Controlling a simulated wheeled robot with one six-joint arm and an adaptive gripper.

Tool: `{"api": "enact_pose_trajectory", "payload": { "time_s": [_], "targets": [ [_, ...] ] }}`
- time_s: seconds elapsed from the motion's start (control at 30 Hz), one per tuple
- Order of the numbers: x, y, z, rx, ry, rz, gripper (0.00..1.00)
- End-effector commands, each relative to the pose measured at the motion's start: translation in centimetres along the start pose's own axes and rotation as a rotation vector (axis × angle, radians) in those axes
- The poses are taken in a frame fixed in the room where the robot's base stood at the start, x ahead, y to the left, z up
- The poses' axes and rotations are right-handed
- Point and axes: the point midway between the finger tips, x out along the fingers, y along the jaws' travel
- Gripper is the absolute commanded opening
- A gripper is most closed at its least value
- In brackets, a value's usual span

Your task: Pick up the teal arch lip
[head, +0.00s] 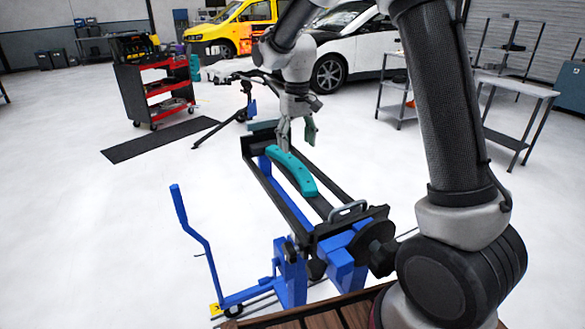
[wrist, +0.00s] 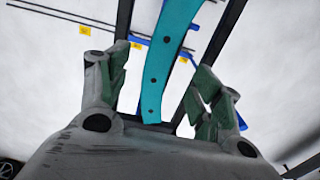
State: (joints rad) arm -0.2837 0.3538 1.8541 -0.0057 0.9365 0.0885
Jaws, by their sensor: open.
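The teal arch lip (head: 291,171) is a curved strip with dark holes. In the head view it lies on the black frame of a blue stand (head: 262,165). In the wrist view the teal arch lip (wrist: 166,55) runs from the top edge down between the fingers. My gripper (head: 297,133) is above the far end of the lip, pointing down. In the wrist view my gripper (wrist: 160,85) is open, with a green-padded finger on each side of the lip. The fingers look apart from it.
The black frame has long side rails and a grey handle (head: 347,208) at its near end. A blue lever (head: 190,228) rises left of it. A red tool cart (head: 152,92) stands at the back left, a grey table (head: 515,88) at the right.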

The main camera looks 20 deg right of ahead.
Motion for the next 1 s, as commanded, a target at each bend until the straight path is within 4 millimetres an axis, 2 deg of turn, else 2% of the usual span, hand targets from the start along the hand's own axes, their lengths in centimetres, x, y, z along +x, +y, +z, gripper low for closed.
{"api": "enact_pose_trajectory", "payload": {
  "time_s": [0.53, 0.83, 1.0],
  "targets": [
    [7.1, -0.1, -0.8, 0.002, 0.001, 0.000, 0.65],
    [7.6, -0.1, -0.8, 0.002, 0.002, 0.000, 0.65],
    [7.6, -0.1, -0.8, 0.002, 0.002, 0.000, 0.34]
  ]
}}
